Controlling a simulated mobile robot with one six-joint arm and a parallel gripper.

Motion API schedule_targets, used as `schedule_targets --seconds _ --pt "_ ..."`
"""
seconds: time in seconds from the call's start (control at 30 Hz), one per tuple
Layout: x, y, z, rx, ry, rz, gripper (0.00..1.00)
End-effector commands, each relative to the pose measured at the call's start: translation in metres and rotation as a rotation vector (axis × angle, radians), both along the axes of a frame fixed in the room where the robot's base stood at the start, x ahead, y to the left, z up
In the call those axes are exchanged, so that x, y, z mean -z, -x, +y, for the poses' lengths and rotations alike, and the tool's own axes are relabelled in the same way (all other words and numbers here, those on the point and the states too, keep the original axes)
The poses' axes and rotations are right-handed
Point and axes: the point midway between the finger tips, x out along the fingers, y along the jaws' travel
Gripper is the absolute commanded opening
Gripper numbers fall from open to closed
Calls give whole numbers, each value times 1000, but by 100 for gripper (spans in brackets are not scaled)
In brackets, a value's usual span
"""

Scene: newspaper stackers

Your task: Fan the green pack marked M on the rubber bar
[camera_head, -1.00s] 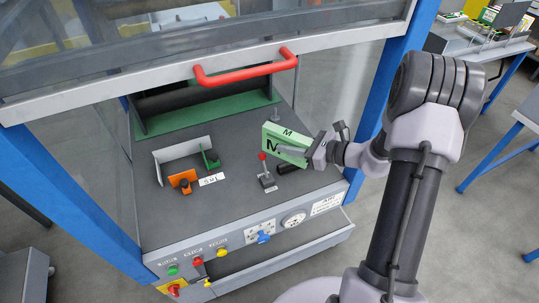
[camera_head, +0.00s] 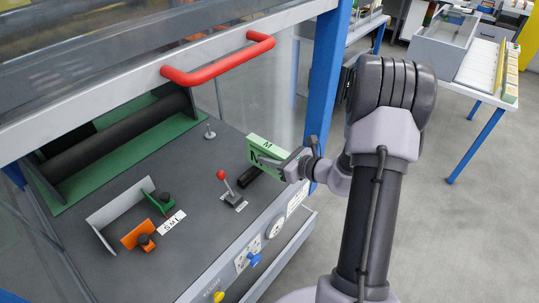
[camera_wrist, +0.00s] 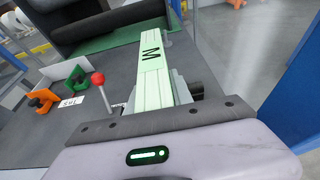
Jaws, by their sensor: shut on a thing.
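The green pack marked M (camera_head: 268,148) is upright on edge in my gripper (camera_head: 280,164), at the right side of the machine's grey deck. In the wrist view the pack (camera_wrist: 153,60) runs away from me, its M on the top edge, between the two grey fingers (camera_wrist: 152,92). My gripper is shut on its near end. A short black bar (camera_head: 247,179), which looks like the rubber bar, lies on the deck just below the pack, partly hidden by it. I cannot tell whether the pack touches it. The bar's end also shows in the wrist view (camera_wrist: 196,88).
A red-knobbed lever (camera_head: 222,177) stands left of the bar. A white angled stop (camera_head: 117,208) with orange (camera_head: 136,236) and green clamps (camera_head: 158,200) is farther left. A metal peg (camera_head: 210,132) stands behind. A red handle (camera_head: 218,68) and blue post (camera_head: 327,95) frame the opening.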

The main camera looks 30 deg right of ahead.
Motion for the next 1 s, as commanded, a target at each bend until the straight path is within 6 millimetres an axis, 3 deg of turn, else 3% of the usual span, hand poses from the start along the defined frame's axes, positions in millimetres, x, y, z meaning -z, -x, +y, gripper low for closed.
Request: schedule_targets --seconds 1.0 --pt "9 0 0 0 1 -1 0"
